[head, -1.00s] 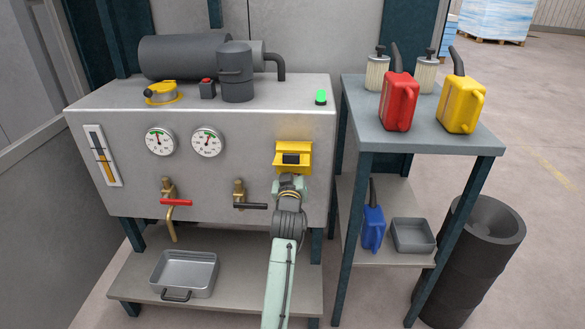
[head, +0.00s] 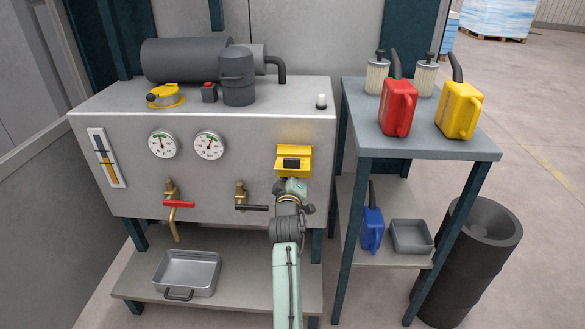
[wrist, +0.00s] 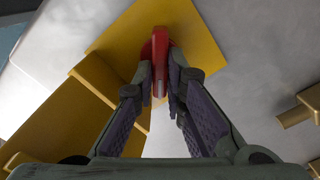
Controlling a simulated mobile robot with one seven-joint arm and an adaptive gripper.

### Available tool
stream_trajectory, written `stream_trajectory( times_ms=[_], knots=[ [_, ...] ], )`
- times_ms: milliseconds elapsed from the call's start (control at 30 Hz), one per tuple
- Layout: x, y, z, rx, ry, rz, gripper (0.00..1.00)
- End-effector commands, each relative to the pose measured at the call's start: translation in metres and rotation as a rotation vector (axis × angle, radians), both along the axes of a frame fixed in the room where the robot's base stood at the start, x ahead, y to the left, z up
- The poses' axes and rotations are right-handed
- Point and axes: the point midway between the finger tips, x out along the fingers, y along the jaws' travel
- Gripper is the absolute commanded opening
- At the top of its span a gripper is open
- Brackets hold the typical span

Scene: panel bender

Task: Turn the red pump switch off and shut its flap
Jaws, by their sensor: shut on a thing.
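The red pump switch (wrist: 160,60) shows as a red lever on a yellow plate (wrist: 195,40) in the wrist view. My gripper (wrist: 162,82) has its two fingertips closed on the lever, one on each side. A yellow flap (wrist: 100,75) stands out from the plate on the left of the wrist view, so it is open. In the head view the yellow switch housing (head: 294,152) sits on the right of the grey machine front. My arm's end covers its lower part and hides the red lever there.
A small lamp (head: 321,101) on the machine top is white. A tap with a black handle (head: 250,207) sits left of my wrist, and a red-handled tap (head: 178,203) farther left. A side table (head: 425,145) with cans stands close on the right.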

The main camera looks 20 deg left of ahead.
Motion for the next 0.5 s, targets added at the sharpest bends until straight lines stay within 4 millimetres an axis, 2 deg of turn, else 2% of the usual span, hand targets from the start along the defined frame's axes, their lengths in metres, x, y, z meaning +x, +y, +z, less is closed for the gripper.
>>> stream_trajectory(
  times_ms=[500],
  knots=[
    [-0.0001,0.0002,-0.0012,-0.443,-0.124,-0.001,0.00]
  ],
)
